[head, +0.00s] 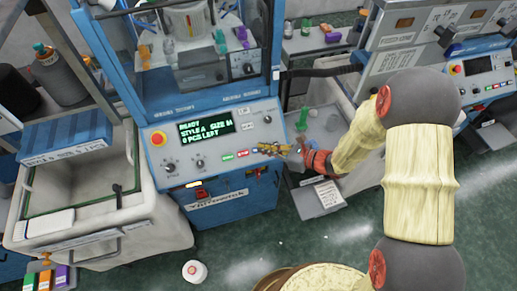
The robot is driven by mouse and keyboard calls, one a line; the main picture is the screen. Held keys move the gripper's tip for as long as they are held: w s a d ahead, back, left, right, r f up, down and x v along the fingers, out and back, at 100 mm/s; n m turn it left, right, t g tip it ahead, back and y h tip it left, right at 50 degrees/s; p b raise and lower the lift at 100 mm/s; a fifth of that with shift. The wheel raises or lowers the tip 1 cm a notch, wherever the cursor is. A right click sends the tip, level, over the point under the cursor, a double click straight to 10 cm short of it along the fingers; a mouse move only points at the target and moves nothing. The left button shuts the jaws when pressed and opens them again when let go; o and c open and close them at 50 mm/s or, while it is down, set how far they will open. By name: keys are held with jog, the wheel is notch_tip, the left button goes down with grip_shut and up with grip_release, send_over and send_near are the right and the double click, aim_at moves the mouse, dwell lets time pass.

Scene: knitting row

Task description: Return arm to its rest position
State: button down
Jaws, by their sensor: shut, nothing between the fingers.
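My arm reaches in from the right of the head view, with pale sleeved links and dark joints. My gripper (268,148) is shut and empty. It points left, in front of the right part of the blue machine's control panel (215,140), near a row of small coloured buttons (240,154). I cannot tell whether it touches the panel. The panel's display (206,128) reads "READY", "STYLE A SIZE M" and "0 PCS LEFT".
A grey bin (150,215) stands left of the machine. A second machine (485,88) stands at the right. A grey container (320,130) sits behind my wrist. A white spool-like object (194,271) lies on the green floor (240,250), which is mostly clear.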

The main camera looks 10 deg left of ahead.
dwell(0.3)
jog(key=s+d+r+n+g+h+b, duration=0.1)
jog(key=s+d+n+g+h, duration=0.2)
jog(key=s+n, duration=0.4)
jog(key=s+d+r+n+g+h, duration=0.1)
jog(key=s+d+n+g, duration=0.35)
jog(key=s, duration=0.45)
jog(key=s+d+r+n+t+h+b, duration=0.2)
jog(key=d+r+n+t+h+b, duration=0.2)
jog(key=d+r, duration=0.4)
jog(key=s+d+r+n+t+h+b, duration=0.2)
jog(key=d+r+n+t+h+b, duration=0.2)
jog(key=d, duration=1)
notch_tip(320, 180, up, 6)
jog(key=n+t+h, duration=0.1)
jog(key=n, duration=0.2)
jog(key=shift+s+d+f+t, duration=0.25)
jog(key=shift+s+d+t, duration=0.1)
jog(key=shift+s, duration=0.05)
